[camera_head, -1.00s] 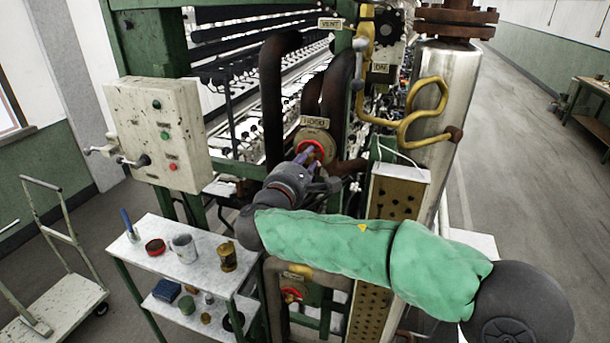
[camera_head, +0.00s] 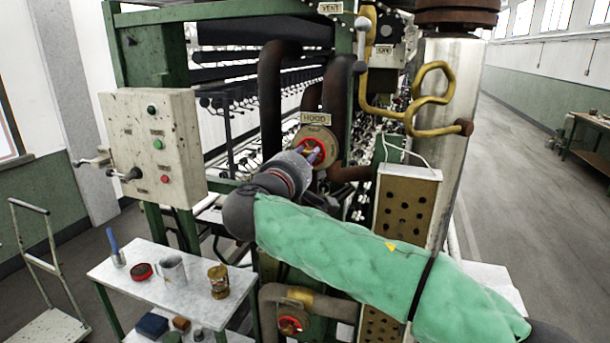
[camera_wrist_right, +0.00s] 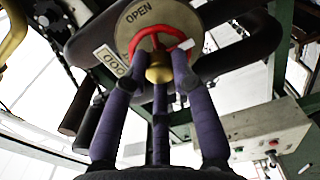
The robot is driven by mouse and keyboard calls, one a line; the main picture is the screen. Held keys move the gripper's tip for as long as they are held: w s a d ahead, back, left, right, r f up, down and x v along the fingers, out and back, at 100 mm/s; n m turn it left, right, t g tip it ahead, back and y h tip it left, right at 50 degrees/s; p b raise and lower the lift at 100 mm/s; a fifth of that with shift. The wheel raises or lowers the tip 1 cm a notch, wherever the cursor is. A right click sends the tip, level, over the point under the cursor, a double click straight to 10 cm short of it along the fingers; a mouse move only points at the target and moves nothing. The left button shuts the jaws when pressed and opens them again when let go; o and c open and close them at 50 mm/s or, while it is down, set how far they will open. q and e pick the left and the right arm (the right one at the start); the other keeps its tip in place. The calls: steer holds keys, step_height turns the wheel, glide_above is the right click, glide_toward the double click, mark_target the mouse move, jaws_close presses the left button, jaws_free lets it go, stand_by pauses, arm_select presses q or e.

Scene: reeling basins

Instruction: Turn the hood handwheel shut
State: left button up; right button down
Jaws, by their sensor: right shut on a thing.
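The hood handwheel (camera_head: 312,150) is a small red wheel on a round plate below the HOOD label (camera_head: 316,118). In the right wrist view the red wheel (camera_wrist_right: 172,38) has a brass hub (camera_wrist_right: 158,68), and the plate reads OPEN. My right gripper (camera_head: 314,158) reaches the wheel from the front. Its purple fingers (camera_wrist_right: 160,70) are shut on the wheel around the hub. The gripper hides part of the wheel in the head view. My left gripper is not in view.
A control box (camera_head: 155,140) with levers stands at the left. A small table (camera_head: 150,262) holds a mug, a red tin and a brass can. A second red wheel (camera_head: 292,322) sits lower down. A perforated panel (camera_head: 405,205) and yellow pipe (camera_head: 435,85) are near my right arm.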

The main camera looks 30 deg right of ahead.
steer(key=m+b, duration=1.1)
steer(key=shift+f, duration=0.1)
steer(key=c, duration=1.2)
jaws_free()
steer(key=shift+o, duration=0.2)
